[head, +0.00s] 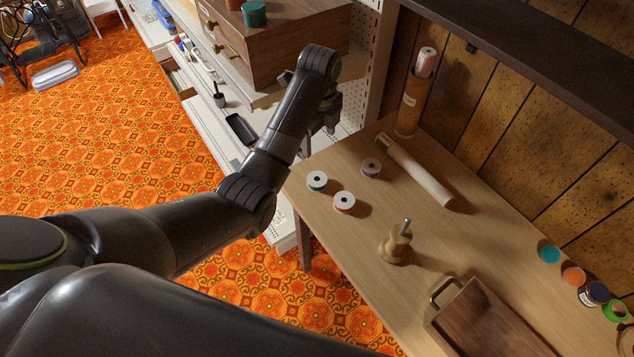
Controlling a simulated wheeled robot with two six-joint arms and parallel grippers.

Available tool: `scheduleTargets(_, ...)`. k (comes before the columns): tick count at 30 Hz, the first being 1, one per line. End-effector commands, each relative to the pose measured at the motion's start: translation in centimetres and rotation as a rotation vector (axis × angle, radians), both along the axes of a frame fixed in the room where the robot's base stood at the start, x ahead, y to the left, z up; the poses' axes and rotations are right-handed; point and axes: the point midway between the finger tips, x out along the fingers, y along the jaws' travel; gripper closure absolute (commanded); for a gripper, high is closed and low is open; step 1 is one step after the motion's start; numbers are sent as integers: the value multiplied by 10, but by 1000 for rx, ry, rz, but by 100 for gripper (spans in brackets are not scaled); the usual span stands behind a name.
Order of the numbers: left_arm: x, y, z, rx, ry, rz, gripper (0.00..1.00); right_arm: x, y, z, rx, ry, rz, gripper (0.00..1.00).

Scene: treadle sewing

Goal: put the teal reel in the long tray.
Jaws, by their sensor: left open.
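The teal reel (317,181) has a white top with a dark centre hole and a teal edge. It lies flat near the left edge of the wooden table, with a red-edged reel (344,203) and a purple-edged reel (371,168) close by. The long tray (462,320) is dark wood with a brass handle, at the bottom right, partly cut off by the frame. My left gripper (329,118) is open, above and beyond the teal reel and apart from it; its fingers are partly hidden by my wrist. My right gripper is out of view.
A wooden peg stand (396,246) stands between the reels and the tray. A cardboard tube (415,172) lies behind the reels, and an upright tube (411,103) holds a pink spool. Several coloured jars (593,293) line the right side. A drawer box (275,45) stands beyond my arm.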

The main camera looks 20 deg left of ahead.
Motion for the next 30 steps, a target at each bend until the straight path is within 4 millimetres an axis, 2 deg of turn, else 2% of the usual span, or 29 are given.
scheduleTargets(1,0,0,-13,0,0,1,26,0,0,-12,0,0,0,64)
scheduleTargets(10,0,1,-46,0,-2,3,26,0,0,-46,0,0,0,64)
scheduleTargets(18,-1,1,-95,1,2,4,26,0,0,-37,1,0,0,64)
scheduleTargets(30,1,4,-129,0,1,4,26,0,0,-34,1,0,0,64)
